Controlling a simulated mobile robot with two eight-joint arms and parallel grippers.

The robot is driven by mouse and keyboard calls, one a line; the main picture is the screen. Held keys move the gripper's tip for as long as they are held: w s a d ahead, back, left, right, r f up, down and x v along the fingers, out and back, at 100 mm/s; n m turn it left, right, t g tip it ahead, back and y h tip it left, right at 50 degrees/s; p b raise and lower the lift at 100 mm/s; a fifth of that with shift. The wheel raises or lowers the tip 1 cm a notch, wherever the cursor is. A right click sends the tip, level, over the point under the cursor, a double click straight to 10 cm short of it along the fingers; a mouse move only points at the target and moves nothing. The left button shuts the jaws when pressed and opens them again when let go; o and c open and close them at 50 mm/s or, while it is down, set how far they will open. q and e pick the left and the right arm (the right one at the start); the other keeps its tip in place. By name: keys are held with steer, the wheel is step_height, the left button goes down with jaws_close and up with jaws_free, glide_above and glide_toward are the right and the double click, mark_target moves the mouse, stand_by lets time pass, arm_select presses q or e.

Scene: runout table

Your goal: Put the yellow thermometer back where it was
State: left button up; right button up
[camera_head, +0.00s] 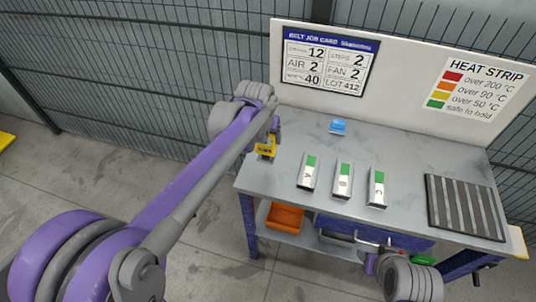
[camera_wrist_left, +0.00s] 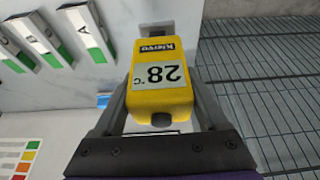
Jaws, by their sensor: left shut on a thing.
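The yellow thermometer (camera_head: 265,152) is at the left edge of the workbench in the head view. My left gripper (camera_head: 270,141) is shut on it. In the left wrist view the thermometer (camera_wrist_left: 160,95) sits between the two fingers, its display reading 28 °C upside down, with a dark round tip towards the wrist. I cannot tell whether it touches the bench top or hangs just above it. My right gripper (camera_head: 376,256) is low at the bench's front, partly hidden by its own arm, and its jaws are not clear.
Three bars with green strips, A (camera_head: 308,172), B (camera_head: 342,180) and C (camera_head: 377,187), lie on the bench (camera_head: 400,150). A small blue item (camera_head: 338,126) lies behind them. A ribbed dark mat (camera_head: 466,207) is at right. An orange bin (camera_head: 285,217) is below.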

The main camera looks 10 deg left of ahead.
mark_target(266, 151)
arm_select(q)
steer(key=shift+s+f, duration=0.25)
steer(key=shift+f, duration=0.95)
steer(key=shift+w+f, duration=0.1)
steer(key=shift+f, duration=2)
arm_select(e)
steer(key=shift+s+f, duration=0.25)
steer(key=shift+s, duration=0.05)
arm_select(q)
steer(key=shift+f, duration=0.25)
steer(key=o, duration=1.2)
steer(key=shift+r, duration=0.1)
steer(key=shift+c, duration=0.2)
arm_select(e)
steer(key=shift+f, duration=0.15)
arm_select(q)
steer(key=shift+r, duration=0.15)
